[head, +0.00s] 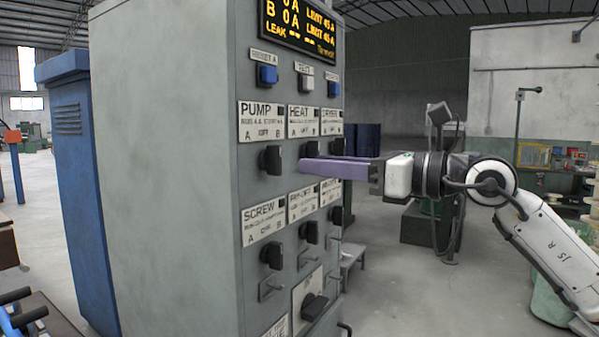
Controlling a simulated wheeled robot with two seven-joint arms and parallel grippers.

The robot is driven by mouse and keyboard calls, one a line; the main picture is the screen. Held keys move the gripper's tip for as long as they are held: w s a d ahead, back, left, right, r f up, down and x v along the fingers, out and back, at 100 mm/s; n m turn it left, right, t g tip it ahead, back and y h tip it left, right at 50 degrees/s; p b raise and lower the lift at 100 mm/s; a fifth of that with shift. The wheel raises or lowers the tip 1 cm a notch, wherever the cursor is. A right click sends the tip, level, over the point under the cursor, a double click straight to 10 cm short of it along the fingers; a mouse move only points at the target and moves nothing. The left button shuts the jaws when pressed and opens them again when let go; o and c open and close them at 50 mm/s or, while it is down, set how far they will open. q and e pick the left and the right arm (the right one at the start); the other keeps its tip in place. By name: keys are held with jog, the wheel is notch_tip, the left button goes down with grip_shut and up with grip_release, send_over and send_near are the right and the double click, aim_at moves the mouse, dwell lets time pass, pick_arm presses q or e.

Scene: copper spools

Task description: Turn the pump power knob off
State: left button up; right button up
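The pump knob (270,159) is a black rotary knob on the grey cabinet's front panel, below the PUMP label plate (261,121), which is marked A, OFF and B. Its handle looks roughly upright, but its exact setting is too small to tell. My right gripper (303,165) reaches in from the right with long purple fingers. Its tips show just right of the pump knob, apart from it in the picture, in front of the HEAT knob (307,149), which they partly cover. The fingers overlap from this side, so their gap cannot be judged. My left gripper is not in view.
Other black knobs, such as the SCREW knob (271,255), sit close below and beside. A lit display (300,22) and blue button (267,75) are above. A blue cabinet (80,190) stands left. Floor right of the panel is partly open.

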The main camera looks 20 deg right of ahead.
jog(key=v, duration=0.3)
dwell(0.5)
